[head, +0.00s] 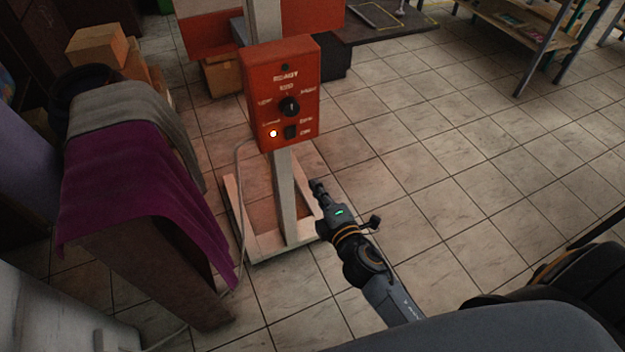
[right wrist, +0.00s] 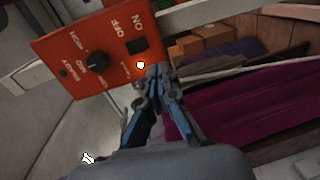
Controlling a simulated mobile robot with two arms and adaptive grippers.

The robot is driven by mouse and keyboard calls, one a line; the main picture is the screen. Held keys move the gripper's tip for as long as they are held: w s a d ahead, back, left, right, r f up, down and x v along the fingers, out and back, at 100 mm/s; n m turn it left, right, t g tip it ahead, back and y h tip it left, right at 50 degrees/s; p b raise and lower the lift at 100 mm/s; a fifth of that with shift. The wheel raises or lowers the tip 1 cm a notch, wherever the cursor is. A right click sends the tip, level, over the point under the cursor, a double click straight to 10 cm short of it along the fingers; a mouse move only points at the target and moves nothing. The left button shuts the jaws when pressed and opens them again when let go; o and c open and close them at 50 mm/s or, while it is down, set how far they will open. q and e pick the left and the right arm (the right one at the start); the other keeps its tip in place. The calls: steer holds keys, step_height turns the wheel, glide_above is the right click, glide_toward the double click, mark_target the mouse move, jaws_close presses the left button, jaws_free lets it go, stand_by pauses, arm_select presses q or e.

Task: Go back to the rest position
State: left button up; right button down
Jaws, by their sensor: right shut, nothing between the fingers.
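My right gripper (head: 317,186) is shut and empty in the head view, below and to the right of the red control box. The right wrist view shows its fingers (right wrist: 154,72) together, with the box behind them. The red control box (head: 270,85) is fixed on a pale post and carries a black knob (head: 289,106), a lit lamp (head: 273,133) and a dark switch (head: 290,132). In the right wrist view the box (right wrist: 75,60) appears turned, with ON and OFF marks by the switch. My left gripper is not in view.
The post stands on a wooden base frame (head: 262,246) on the tiled floor. A purple cloth (head: 140,190) and a grey cloth (head: 130,110) hang over a support at left. Cardboard boxes (head: 98,45) stand behind. Open floor (head: 450,170) lies to the right, with a shelf (head: 530,40) farther back.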

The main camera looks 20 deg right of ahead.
steer(key=shift+s, duration=0.1)
steer(key=shift+f, duration=0.1)
stand_by(0.4)
steer(key=s+d+f+m+g, duration=0.1)
steer(key=s+f+m+g, duration=0.3)
steer(key=f, duration=0.7)
steer(key=s+f+m+g, duration=0.1)
steer(key=s+f+g, duration=0.1)
steer(key=s+f, duration=0.6)
steer(key=s+d+f+m+g, duration=0.1)
steer(key=s+f+m+g, duration=0.15)
steer(key=f, duration=1.05)
steer(key=s+d+f+m+g, duration=0.1)
steer(key=s+f+m+g, duration=0.2)
steer(key=s+f, duration=0.4)
steer(key=s+d+f+m+g, duration=0.1)
steer(key=s+f+m+g, duration=0.3)
steer(key=s, duration=1.6)
step_height(320, 180, down, 3)
steer(key=shift+d+r+m+h, duration=0.1)
steer(key=shift+d+m+h, duration=0.2)
steer(key=shift+m, duration=0.45)
